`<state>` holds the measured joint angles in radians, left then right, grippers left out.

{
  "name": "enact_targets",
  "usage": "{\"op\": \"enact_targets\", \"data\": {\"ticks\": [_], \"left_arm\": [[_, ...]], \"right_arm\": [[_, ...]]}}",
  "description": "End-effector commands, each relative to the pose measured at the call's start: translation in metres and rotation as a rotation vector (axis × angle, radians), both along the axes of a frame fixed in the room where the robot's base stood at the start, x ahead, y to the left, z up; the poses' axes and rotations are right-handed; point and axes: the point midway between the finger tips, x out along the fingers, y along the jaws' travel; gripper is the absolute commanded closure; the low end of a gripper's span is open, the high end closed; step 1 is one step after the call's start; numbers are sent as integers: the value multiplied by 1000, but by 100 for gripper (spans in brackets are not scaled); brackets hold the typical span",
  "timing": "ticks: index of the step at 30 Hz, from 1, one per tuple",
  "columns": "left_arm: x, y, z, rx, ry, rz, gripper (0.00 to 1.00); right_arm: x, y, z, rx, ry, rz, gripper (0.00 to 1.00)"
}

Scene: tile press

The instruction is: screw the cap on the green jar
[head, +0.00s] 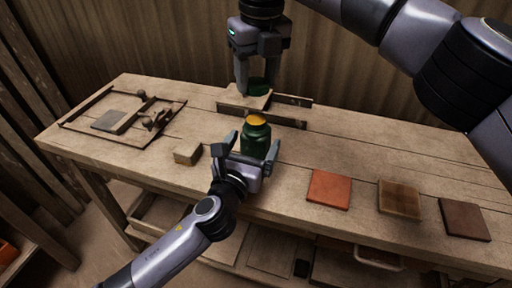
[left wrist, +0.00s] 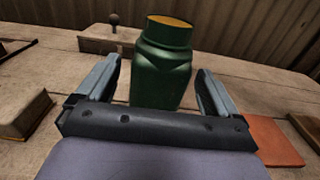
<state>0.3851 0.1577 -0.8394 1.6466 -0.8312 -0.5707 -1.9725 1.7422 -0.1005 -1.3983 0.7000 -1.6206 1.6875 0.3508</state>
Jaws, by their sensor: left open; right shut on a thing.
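The green jar (head: 256,138) stands upright on the workbench, its mouth open and showing yellow-orange inside. It also shows in the left wrist view (left wrist: 163,65). My left gripper (head: 248,148) is open, with one finger on each side of the jar; in the left wrist view (left wrist: 160,85) gaps show between the fingers and the jar. My right gripper (head: 257,88) is shut on the dark green cap (head: 259,84) and holds it above and behind the jar, apart from it. The cap is partly hidden by the fingers.
A wooden block (head: 188,154) lies left of the jar. A framed tray (head: 72,127) with small parts lies at the far left. A wooden fixture (head: 240,101) stands behind the jar. An orange tile (head: 329,188), a brown tile (head: 398,198) and a dark tile (head: 464,219) lie to the right.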

Motion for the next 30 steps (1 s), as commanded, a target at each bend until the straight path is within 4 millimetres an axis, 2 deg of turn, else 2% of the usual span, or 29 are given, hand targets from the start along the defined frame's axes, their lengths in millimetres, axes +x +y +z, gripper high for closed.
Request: {"op": "enact_targets", "data": {"ticks": [7, 20, 27, 30], "left_arm": [[21, -7, 0, 0, -1, 2, 6], [26, -9, 0, 1, -1, 0, 6], [25, -9, 0, 1, 0, 0, 84], [25, -9, 0, 1, 0, 0, 86]], "right_arm": [[0, 0, 0, 0, 0, 0, 75], [0, 0, 0, 0, 0, 0, 75], [0, 0, 0, 0, 0, 0, 75], [0, 0, -1, 0, 0, 0, 75]]}}
